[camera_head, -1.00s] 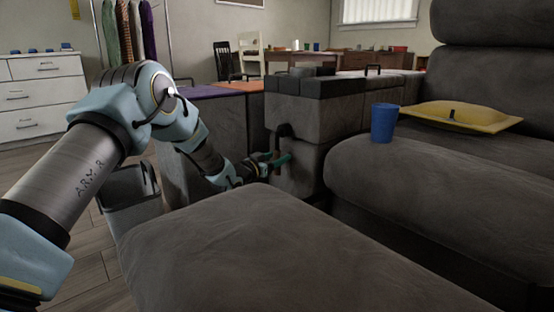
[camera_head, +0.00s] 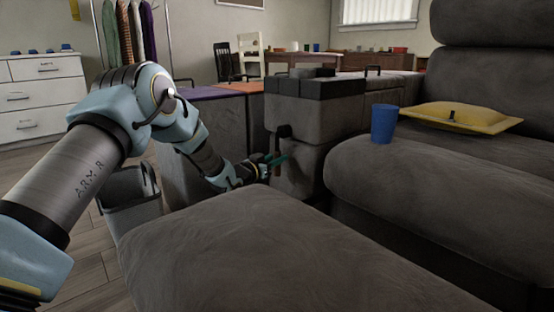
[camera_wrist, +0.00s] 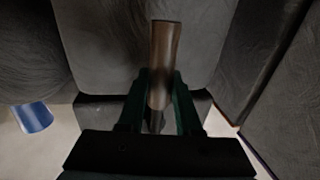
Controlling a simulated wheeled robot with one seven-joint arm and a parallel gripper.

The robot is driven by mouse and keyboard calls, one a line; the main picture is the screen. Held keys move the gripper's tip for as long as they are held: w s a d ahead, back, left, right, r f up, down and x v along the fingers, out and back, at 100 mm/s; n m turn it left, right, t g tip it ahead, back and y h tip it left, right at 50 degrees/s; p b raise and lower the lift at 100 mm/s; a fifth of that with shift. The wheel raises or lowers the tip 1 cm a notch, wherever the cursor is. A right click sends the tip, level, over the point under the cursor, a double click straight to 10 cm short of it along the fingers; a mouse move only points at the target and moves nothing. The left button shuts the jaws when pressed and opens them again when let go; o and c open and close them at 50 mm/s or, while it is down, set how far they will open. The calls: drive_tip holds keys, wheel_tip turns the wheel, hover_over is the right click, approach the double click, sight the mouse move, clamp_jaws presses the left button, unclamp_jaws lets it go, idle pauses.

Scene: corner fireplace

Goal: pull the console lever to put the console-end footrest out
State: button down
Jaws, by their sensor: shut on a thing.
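The console (camera_head: 310,135) is a grey padded block with a dark top, past the near cushion. The lever (camera_wrist: 165,55) has a brown, rounded handle, which stands between my fingers in the wrist view. In the head view, a little of its brown handle (camera_head: 277,173) shows below the green fingers, on the console's near face. My gripper (camera_head: 277,159) is shut on the lever handle. It also shows in the wrist view (camera_wrist: 160,100). A wide grey cushion (camera_head: 250,235) fills the foreground; I cannot tell whether it is the console-end footrest.
A blue cup (camera_head: 383,123) stands on the grey seat (camera_head: 430,185) at the right, with a yellow cushion (camera_head: 460,116) behind it. A grey bin (camera_head: 130,198) stands on the floor below my arm. White drawers (camera_head: 40,97) are at the far left.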

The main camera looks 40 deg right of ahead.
drive_tip(key=shift+a+r+p, duration=0.1)
drive_tip(key=shift+r+p, duration=0.05)
drive_tip(key=shift+p, duration=0.2)
idle(0.5)
drive_tip(key=shift+a+r+y+p, duration=0.25)
drive_tip(key=shift+y+p, duration=0.15)
drive_tip(key=shift+p, duration=0.6)
drive_tip(key=a+y+p, duration=0.1)
drive_tip(key=y+p, duration=0.1)
drive_tip(key=p, duration=0.3)
drive_tip(key=a+r+y+p, duration=0.1)
drive_tip(key=p, duration=0.4)
drive_tip(key=a+r+m+y+p, duration=0.1)
drive_tip(key=y+p, duration=0.1)
drive_tip(key=p, duration=0.3)
drive_tip(key=shift+w+a+g+y, duration=0.15)
drive_tip(key=shift+a+g+y, duration=0.15)
drive_tip(key=shift+a, duration=0.05)
drive_tip(key=shift+a+f+p, duration=0.1)
drive_tip(key=shift+f+p, duration=0.05)
drive_tip(key=shift+p, duration=0.15)
drive_tip(key=c, duration=0.6)
unclamp_jaws()
